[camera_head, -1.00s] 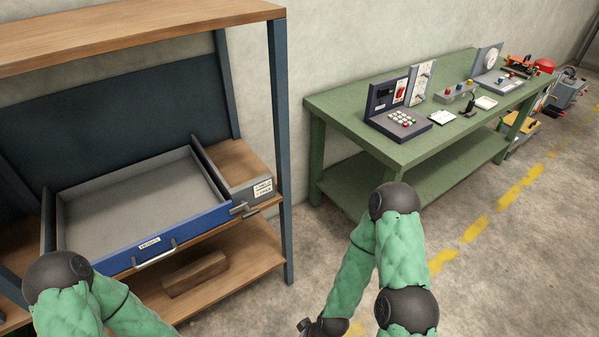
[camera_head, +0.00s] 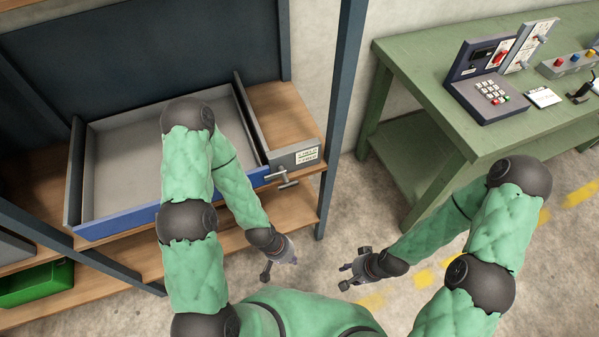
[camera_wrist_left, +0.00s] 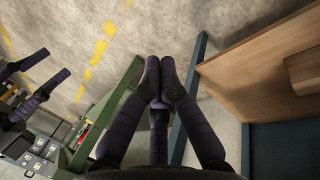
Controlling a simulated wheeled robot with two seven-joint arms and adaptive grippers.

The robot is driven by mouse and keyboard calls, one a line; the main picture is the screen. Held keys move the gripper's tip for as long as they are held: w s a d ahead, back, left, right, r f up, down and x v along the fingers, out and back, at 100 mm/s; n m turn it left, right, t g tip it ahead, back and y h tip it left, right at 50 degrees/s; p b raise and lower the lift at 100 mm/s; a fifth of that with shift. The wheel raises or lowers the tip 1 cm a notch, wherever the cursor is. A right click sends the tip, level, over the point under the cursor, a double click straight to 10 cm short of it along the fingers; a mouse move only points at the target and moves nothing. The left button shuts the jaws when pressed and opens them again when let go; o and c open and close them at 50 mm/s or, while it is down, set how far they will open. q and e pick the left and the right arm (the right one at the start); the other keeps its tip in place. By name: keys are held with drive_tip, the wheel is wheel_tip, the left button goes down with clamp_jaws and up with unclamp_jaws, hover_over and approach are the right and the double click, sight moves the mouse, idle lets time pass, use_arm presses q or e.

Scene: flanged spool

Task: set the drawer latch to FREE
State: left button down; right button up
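The latch (camera_head: 286,179) is a small grey metal lever at the right end of the drawer's blue front (camera_head: 115,220), below a white label (camera_head: 307,156) whose print is too small to read. Its lever reaches left onto the blue front. The grey drawer (camera_head: 125,150) is partly hidden by my left arm. My right gripper (camera_head: 353,268) is open and empty, right of the left one.
The drawer sits in a wooden shelf unit with a dark blue post (camera_head: 343,110) just right of the latch. A green bin (camera_head: 35,284) is at the lower left. A green workbench (camera_head: 430,75) with a keypad panel (camera_head: 492,92) stands right. Open floor lies between.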

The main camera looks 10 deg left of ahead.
use_arm(q)
drive_tip(key=w+a+r+m+t+p, duration=0.1)
drive_tip(key=w+r+m+p, duration=0.3)
drive_tip(key=r, duration=0.7)
drive_tip(key=w+a+r+m+t+p, duration=0.2)
drive_tip(key=w+r+m+p, duration=0.3)
drive_tip(key=r, duration=0.7)
drive_tip(key=w+a+r+m+t+p, duration=0.1)
drive_tip(key=w+r+m+p, duration=0.3)
drive_tip(key=r, duration=0.7)
drive_tip(key=shift+w+a+r+m+t+h+p, duration=0.25)
drive_tip(key=shift+a+r+m+t+p, duration=0.2)
drive_tip(key=shift+m+p, duration=0.55)
drive_tip(key=shift+f+n, duration=0.15)
drive_tip(key=shift+n, duration=0.15)
drive_tip(key=b, duration=0.7)
hover_over(298, 182)
wheel_tip(298, 182, down, 8)
drive_tip(key=f, duration=0.1)
drive_tip(key=shift+d+f+b, duration=0.15)
drive_tip(key=shift+f+b, duration=0.35)
drive_tip(key=shift+f, duration=0.35)
drive_tip(key=shift+a+f+b, duration=0.25)
drive_tip(key=shift+f+b, duration=0.05)
drive_tip(key=shift+f, duration=0.3)
drive_tip(key=shift+d, duration=0.1)
drive_tip(key=shift+g, duration=0.45)
